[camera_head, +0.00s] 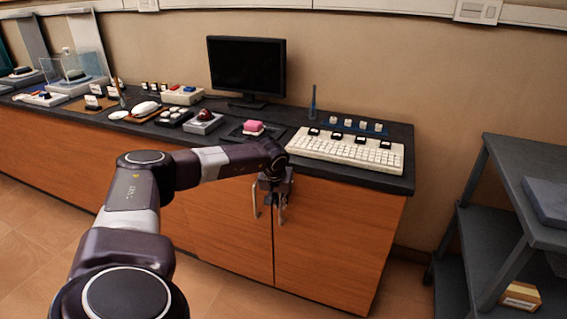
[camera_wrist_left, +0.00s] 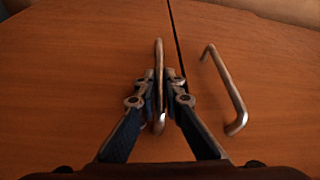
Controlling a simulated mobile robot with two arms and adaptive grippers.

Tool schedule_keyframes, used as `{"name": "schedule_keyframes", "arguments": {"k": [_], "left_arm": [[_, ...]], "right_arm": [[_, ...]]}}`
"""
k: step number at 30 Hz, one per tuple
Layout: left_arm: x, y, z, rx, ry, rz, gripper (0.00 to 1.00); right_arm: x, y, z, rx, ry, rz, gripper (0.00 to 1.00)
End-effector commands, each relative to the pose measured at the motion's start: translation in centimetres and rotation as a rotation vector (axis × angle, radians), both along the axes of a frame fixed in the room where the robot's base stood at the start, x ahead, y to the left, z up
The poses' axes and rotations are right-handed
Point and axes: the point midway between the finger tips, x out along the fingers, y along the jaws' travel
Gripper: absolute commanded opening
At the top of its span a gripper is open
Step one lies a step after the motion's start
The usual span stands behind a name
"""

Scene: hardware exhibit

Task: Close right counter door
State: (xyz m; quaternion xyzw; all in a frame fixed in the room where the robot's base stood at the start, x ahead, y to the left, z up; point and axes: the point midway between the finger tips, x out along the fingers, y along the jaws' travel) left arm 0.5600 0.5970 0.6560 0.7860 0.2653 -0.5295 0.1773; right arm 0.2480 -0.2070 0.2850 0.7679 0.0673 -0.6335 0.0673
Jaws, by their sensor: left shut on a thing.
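The right counter door (camera_head: 338,240) is an orange wood panel under the dark counter top. It looks flush or nearly flush with the left door (camera_head: 225,225), with a thin dark seam between them. My left gripper (camera_head: 281,203) is at the upper left of the right door. In the left wrist view, my left gripper (camera_wrist_left: 160,80) is shut around a metal bar handle (camera_wrist_left: 158,52), and the door gap (camera_wrist_left: 178,40) runs beside it. The other door's handle (camera_wrist_left: 224,88) is free; it also shows in the head view (camera_head: 256,202). My right gripper is not in view.
The counter top (camera_head: 290,124) carries a monitor (camera_head: 246,66), a white keyboard (camera_head: 345,150), a pink item (camera_head: 253,126) and several small exhibits. A grey shelf unit (camera_head: 510,160) stands at the right. Some floor (camera_head: 405,285) is clear between it and the counter.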

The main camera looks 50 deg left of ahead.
Motion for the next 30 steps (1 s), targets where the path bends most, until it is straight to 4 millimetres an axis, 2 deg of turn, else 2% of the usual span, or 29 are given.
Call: {"name": "schedule_keyframes", "arguments": {"k": [1, 10, 11, 12, 16, 26, 30], "left_arm": [[0.1, 0.6, 0.2, 0.010, -0.008, 0.006, 0.00], [0.4, 0.8, 0.5, 0.011, -0.018, 0.007, 0.00], [0.4, 0.8, 0.5, 0.012, -0.019, 0.007, 0.09], [0.4, 0.8, 0.5, 0.011, -0.019, 0.007, 0.14], [0.4, 0.6, 0.4, 0.008, -0.016, 0.005, 0.26], [0.3, 0.3, 0.5, 0.005, -0.012, 0.003, 0.26], [0.0, 0.0, 1.6, 0.004, -0.014, 0.002, 0.26]], "right_arm": [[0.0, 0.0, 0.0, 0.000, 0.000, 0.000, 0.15], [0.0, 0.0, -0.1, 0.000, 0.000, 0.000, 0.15], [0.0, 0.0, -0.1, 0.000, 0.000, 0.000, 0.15], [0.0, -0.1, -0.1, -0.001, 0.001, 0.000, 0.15], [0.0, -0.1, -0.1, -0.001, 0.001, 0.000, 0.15], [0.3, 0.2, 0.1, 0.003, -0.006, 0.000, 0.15], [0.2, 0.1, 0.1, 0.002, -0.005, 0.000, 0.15]]}}
